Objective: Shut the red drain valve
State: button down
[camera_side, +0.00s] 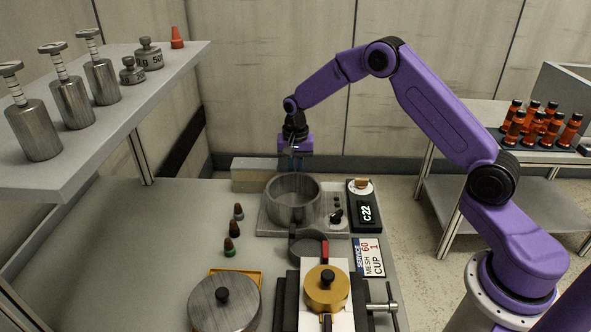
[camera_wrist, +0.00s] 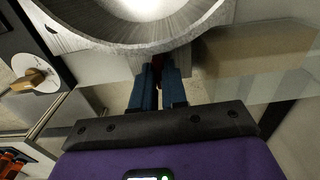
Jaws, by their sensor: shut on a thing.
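My gripper (camera_side: 291,166) is behind the round metal drum (camera_side: 293,222), low at its far wall. In the wrist view its two blue fingers (camera_wrist: 157,88) are close together just under the drum's rim (camera_wrist: 200,30). A small red part (camera_wrist: 158,62), which looks like the drain valve's handle, shows between the fingertips, and they are shut on it. Most of it is hidden by the fingers, so I cannot tell how far the valve is turned. In the side view the drum hides the valve.
A pale block (camera_side: 254,174) stands beside my gripper, behind the drum. A control box reading C-22 (camera_side: 365,211) and a brass knob on a white dial (camera_side: 361,185) are to the right. Several small bottles (camera_side: 234,229) stand left of the drum.

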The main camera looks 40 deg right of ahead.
jog(key=n, duration=0.4)
jog(key=shift+n, duration=0.4)
jog(key=n, duration=0.4)
jog(key=shift+n, duration=0.3)
jog(key=n, duration=0.4)
jog(key=shift+n, duration=2.1)
jog(key=shift+r, duration=0.1)
jog(key=c, duration=1.2)
grip_release()
jog(key=shift+o, duration=0.2)
